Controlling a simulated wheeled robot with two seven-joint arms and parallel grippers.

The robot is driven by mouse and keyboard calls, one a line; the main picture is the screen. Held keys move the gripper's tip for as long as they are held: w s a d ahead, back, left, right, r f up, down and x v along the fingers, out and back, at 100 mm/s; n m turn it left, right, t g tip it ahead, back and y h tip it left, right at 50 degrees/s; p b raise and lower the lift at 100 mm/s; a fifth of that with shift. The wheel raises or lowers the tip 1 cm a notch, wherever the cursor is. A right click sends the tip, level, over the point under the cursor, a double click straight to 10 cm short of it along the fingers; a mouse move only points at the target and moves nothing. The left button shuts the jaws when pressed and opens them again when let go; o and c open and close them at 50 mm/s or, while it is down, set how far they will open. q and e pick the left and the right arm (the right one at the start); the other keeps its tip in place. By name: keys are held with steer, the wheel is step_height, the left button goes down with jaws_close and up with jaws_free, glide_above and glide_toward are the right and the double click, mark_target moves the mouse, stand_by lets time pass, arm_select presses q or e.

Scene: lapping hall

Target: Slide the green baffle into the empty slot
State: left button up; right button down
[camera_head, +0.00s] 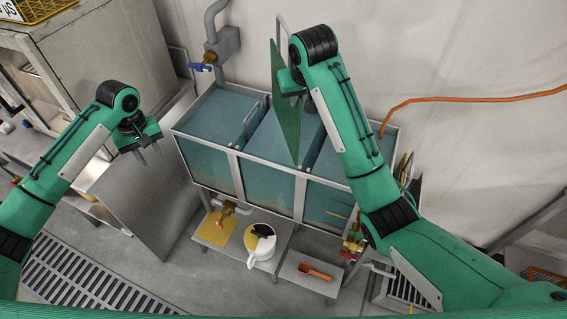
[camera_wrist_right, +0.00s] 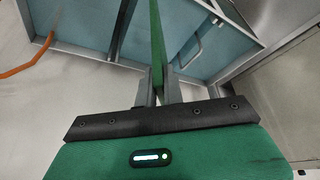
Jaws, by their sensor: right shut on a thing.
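The green baffle (camera_head: 284,112) is a thin upright panel, seen nearly edge-on above the middle of the water tank (camera_head: 236,152). My right gripper (camera_wrist_right: 158,92) is shut on it; in the right wrist view the baffle (camera_wrist_right: 157,40) runs away from between the fingers. In the head view the right fingers are mostly hidden by the arm and baffle. The baffle's lower end overlaps the tank in the picture; I cannot tell whether it touches. The empty slot cannot be made out clearly. My left gripper (camera_head: 150,155) is open and empty, left of the tank.
A metal loop handle (camera_head: 251,118) stands at a divider left of the baffle. A pipe with a blue valve (camera_head: 201,67) is behind the tank. A white pot (camera_head: 260,245) and orange scoop (camera_head: 315,271) sit on low shelves in front. An orange hose (camera_head: 470,99) lies at right.

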steer(key=shift+r, duration=0.15)
steer(key=d+m+h, duration=0.1)
steer(key=m, duration=0.1)
steer(key=d+m+h, duration=0.1)
steer(key=m, duration=0.2)
steer(key=d+m+h, duration=0.1)
steer(key=m, duration=0.1)
steer(key=shift+w+d, duration=0.2)
steer(key=shift+w, duration=0.2)
